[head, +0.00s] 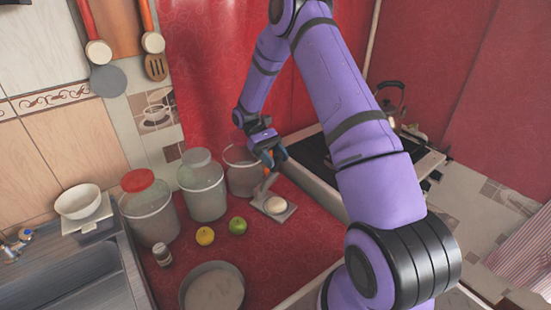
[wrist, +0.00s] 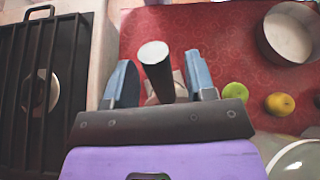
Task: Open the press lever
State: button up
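The press (head: 287,213) stands on the red counter, a flat grey base with a round pale piece on it. Its lever (head: 262,187) rises steeply from the base toward my gripper (head: 267,157). In the wrist view, a dark round bar with a pale end, apparently the lever handle (wrist: 157,74), stands between the two blue-grey fingers of my gripper (wrist: 158,75). The fingers are apart, with a visible gap on each side of the handle. The press base is mostly hidden behind the handle and gripper in the wrist view.
A lidless grey container (head: 243,180) stands close beside the press, with lidded jars to its left. A green apple (head: 237,226), a yellow fruit (head: 205,236) and a round pan (head: 212,288) lie in front. A stove (wrist: 40,100) with a kettle (head: 391,103) is on the other side.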

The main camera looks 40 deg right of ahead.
notch_tip(320, 180, up, 4)
jog(key=shift+f, duration=0.1)
jog(key=s+a+r, duration=0.1)
jog(key=s+a, duration=0.3)
jog(key=s, duration=1.1)
jog(key=shift+s, duration=0.25)
jog(key=shift+a+r, duration=0.1)
